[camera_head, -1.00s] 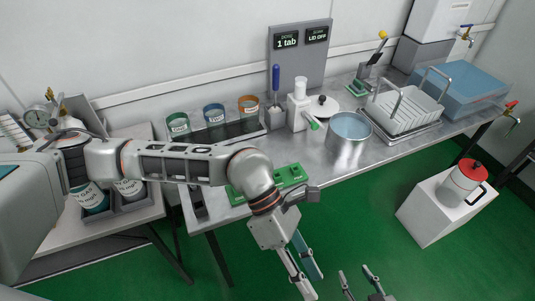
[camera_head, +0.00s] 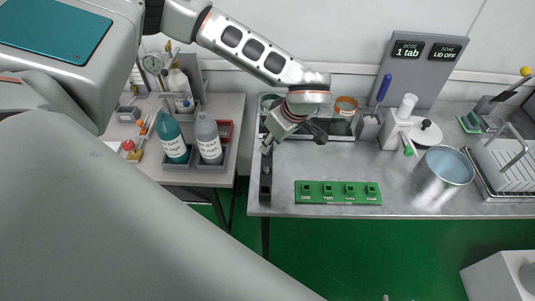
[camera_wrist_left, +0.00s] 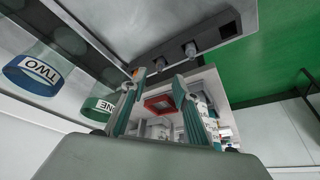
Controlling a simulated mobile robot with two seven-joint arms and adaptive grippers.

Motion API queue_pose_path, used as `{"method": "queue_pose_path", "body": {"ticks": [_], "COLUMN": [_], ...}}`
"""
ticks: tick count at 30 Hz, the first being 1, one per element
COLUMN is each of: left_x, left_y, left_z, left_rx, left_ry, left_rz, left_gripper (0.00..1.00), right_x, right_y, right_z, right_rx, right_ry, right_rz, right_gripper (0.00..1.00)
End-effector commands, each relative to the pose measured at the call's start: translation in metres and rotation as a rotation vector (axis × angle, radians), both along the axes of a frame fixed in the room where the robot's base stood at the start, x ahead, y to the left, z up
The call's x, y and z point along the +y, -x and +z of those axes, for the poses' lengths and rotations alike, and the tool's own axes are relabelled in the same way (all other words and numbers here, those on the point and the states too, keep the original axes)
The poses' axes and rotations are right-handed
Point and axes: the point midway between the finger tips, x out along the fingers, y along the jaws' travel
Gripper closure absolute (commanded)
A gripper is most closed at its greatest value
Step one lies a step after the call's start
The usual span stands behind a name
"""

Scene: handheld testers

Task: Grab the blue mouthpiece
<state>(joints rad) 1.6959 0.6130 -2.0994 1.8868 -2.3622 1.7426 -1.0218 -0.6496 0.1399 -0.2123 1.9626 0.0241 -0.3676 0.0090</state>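I cannot make out a separate blue mouthpiece in either view. A narrow black rack (camera_head: 265,182) lies along the left end of the steel table; it also shows in the left wrist view (camera_wrist_left: 222,34) with small grey fittings. My left gripper (camera_wrist_left: 157,85) is open and empty, its two teal fingers apart. In the head view my left gripper (camera_head: 268,143) hangs over the table's left end by the jars, its fingertips hard to see. Only a tiny tip, perhaps of my right gripper, shows at the bottom edge.
Jars labelled ONE (camera_wrist_left: 97,107) and TWO (camera_wrist_left: 38,72) are close to the left gripper. A green four-station board (camera_head: 338,200), a metal pot (camera_head: 443,178) and a white dispenser (camera_head: 398,125) stand on the table. Bottles (camera_head: 209,140) stand on the left side table.

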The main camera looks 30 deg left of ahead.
Motion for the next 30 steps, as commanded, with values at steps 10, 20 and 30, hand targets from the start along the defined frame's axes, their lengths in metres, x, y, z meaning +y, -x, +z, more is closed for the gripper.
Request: {"method": "queue_pose_path", "body": {"ticks": [10,20,30], "left_x": [0.017,0.018,0.018], "left_y": [-0.004,-0.004,-0.004], "left_z": [-0.041,-0.045,-0.044], "left_rx": [0.001,0.0,0.0], "left_ry": [0.002,0.002,0.002], "left_rz": [0.001,0.0,0.0], "left_gripper": [0.7,0.78,0.96], "right_x": [0.0,0.0,0.0], "right_y": [0.0,0.0,0.0], "right_z": [0.002,0.002,0.002], "right_rx": [-0.001,-0.001,-0.001], "right_ry": [0.0,0.0,0.0], "right_rz": [0.0,0.0,0.0], "right_gripper": [0.6,0.6,0.6]}}
